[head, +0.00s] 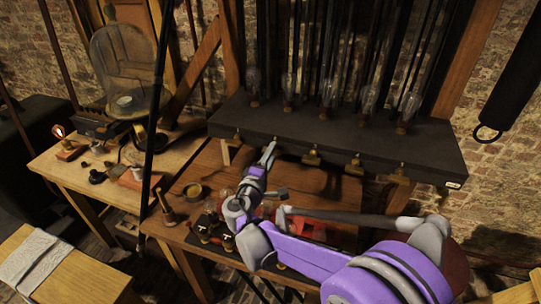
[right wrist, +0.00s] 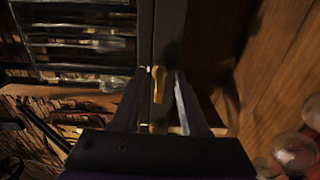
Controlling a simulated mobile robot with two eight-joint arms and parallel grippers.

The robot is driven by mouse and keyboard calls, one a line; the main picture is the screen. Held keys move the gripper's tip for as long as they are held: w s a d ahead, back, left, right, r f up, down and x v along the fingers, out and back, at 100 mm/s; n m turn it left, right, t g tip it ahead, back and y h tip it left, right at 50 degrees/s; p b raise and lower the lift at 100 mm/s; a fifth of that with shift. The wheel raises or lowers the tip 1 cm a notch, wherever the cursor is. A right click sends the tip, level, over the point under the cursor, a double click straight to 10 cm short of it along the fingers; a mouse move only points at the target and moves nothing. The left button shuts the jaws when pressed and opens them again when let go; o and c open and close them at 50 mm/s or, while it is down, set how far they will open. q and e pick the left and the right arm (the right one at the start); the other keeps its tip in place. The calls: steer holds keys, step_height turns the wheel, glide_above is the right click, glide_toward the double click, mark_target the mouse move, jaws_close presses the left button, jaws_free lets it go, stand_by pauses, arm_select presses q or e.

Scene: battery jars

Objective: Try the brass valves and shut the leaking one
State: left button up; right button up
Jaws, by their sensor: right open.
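Several brass valves sit along the front edge of a dark shelf (head: 330,135): one at the left end (head: 237,136), one near the middle (head: 312,157), another to its right (head: 355,165) and one near the right end (head: 401,170). Glass tubes (head: 289,88) stand on the shelf above them. My right gripper (head: 270,150) is raised to the shelf edge, between the left-end and middle valves. In the right wrist view its open fingers (right wrist: 158,78) stand either side of a brass valve handle (right wrist: 158,86), with gaps visible. I cannot tell which valve leaks. My left gripper is out of view.
A side table (head: 65,170) at left holds a glass bell jar (head: 125,65). A thin dark pole (head: 155,110) stands before it. A dark cylinder (head: 513,60) hangs at right.

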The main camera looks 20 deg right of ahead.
steer(key=b+v, duration=0.1)
steer(key=v, duration=0.9)
steer(key=shift+s+a, duration=0.25)
steer(key=shift+s, duration=0.1)
